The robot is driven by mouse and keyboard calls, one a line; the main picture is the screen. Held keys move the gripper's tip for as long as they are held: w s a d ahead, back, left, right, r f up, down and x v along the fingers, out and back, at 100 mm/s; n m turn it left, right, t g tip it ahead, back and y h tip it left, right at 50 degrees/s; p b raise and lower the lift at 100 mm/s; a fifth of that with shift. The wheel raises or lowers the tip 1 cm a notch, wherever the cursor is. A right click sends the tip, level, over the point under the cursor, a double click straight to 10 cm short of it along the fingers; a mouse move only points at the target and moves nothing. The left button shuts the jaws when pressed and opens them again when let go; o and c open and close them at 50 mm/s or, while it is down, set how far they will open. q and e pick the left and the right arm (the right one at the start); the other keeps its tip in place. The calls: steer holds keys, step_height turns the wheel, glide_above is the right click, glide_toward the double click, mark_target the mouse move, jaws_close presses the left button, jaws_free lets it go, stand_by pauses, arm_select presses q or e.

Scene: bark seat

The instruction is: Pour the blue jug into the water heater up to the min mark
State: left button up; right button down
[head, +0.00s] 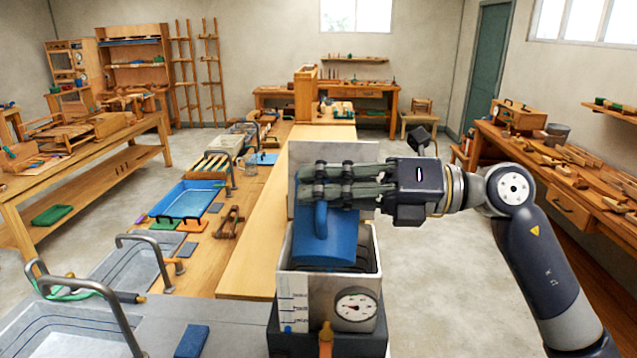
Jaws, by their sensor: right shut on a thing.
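The water heater (287,262) is a white box on a dark base in the lower middle of the head view. Its front has level marks on the left, a round gauge (354,307) and an orange tap (326,338). A pale panel stands upright behind its open top. My right gripper (318,186) comes in from the right and is shut on the blue jug (345,240). My left gripper is not in view.
Metal sinks with curved taps (150,242) lie at the left. A blue tray (190,203) and small blocks are on the bench behind them. A blue block (193,340) lies in front, left of the heater. The wooden bench strip (255,250) beside the heater is clear.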

mark_target(316, 254)
steer(key=shift+w+r+m+p, duration=0.4)
steer(key=shift+r+m+p, duration=0.2)
steer(key=shift+r+p, duration=0.45)
steer(key=shift+w+r+m+p, duration=0.4)
steer(key=shift+r+m+p, duration=0.2)
steer(key=shift+p, duration=0.75)
steer(key=s+f+n+b, duration=0.1)
steer(key=f+n+b, duration=0.1)
steer(key=b, duration=0.3)
steer(key=s+f+n+b, duration=0.2)
steer(key=f+b, duration=0.1)
steer(key=b, duration=0.2)
steer(key=s+f+n+b, duration=0.1)
steer(key=f+n+b, duration=0.2)
steer(key=b, duration=0.2)
steer(key=shift+s+a, duration=0.1)
steer(key=shift+s, duration=0.2)
steer(key=shift+s+b, duration=0.1)
steer(key=shift+b, duration=0.2)
steer(key=f+n+b, duration=0.2)
steer(key=b, duration=0.1)
steer(key=f+n+b, duration=0.2)
steer(key=b, duration=0.2)
steer(key=shift+w+f+b, duration=0.2)
steer(key=shift+f+b, duration=0.1)
steer(key=shift+f, duration=0.05)
steer(key=shift+f+n+b, duration=0.3)
steer(key=shift+n+b, duration=0.2)
steer(key=shift+b, duration=0.05)
steer(key=shift+w+r, duration=0.1)
